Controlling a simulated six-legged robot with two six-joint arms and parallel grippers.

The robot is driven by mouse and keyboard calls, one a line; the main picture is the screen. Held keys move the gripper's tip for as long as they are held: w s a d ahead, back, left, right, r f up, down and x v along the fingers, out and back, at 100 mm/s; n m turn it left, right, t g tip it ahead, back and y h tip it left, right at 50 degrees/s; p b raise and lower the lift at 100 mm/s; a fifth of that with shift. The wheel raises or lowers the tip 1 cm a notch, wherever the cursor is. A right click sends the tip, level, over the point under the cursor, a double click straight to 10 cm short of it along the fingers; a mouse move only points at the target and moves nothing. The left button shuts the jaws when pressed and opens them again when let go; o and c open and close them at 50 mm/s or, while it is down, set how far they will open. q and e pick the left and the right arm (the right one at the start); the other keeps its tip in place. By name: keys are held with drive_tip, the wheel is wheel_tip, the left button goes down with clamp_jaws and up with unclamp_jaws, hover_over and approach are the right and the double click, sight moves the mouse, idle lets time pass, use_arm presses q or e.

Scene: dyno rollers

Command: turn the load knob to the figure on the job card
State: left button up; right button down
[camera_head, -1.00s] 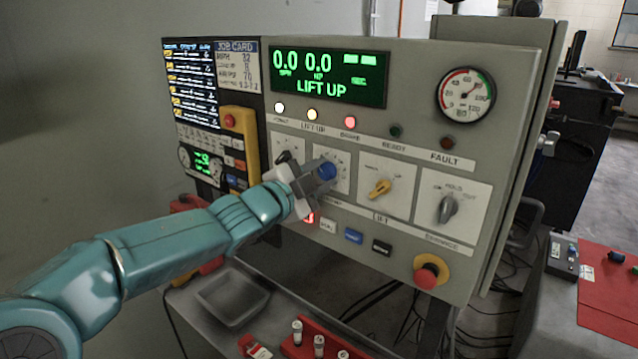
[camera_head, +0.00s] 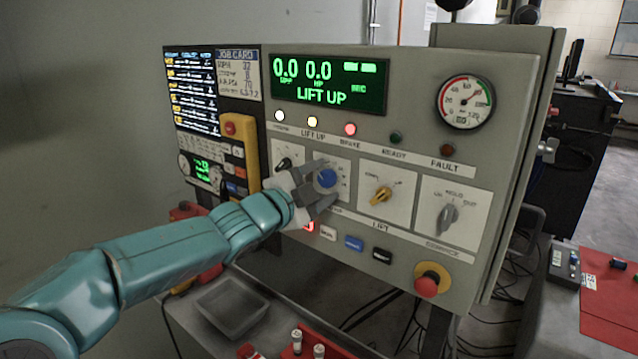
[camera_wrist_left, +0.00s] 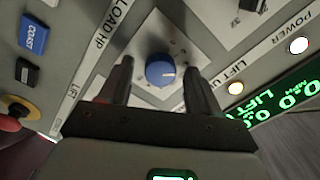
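The blue load knob (camera_head: 326,178) sits on a white dial plate on the grey control panel. In the left wrist view the knob (camera_wrist_left: 160,70) shows whole, with a pale pointer mark toward its right side, beside a "LOAD HP" label. My left gripper (camera_head: 322,184) is open, its fingers on either side of the knob; in the wrist view the gripper (camera_wrist_left: 160,80) shows gaps between both fingers and the knob. The job card (camera_head: 237,73) is at the panel's upper left; its figures are small and hard to read. My right gripper is out of view.
The green display (camera_head: 328,84) reads LIFT UP with two 0.0 figures. A red emergency button (camera_head: 427,286) juts out low on the panel. A grey tray (camera_head: 232,307) lies below.

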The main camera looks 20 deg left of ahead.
use_arm(q)
drive_tip(key=v, duration=1.6)
drive_tip(key=shift+s, duration=0.2)
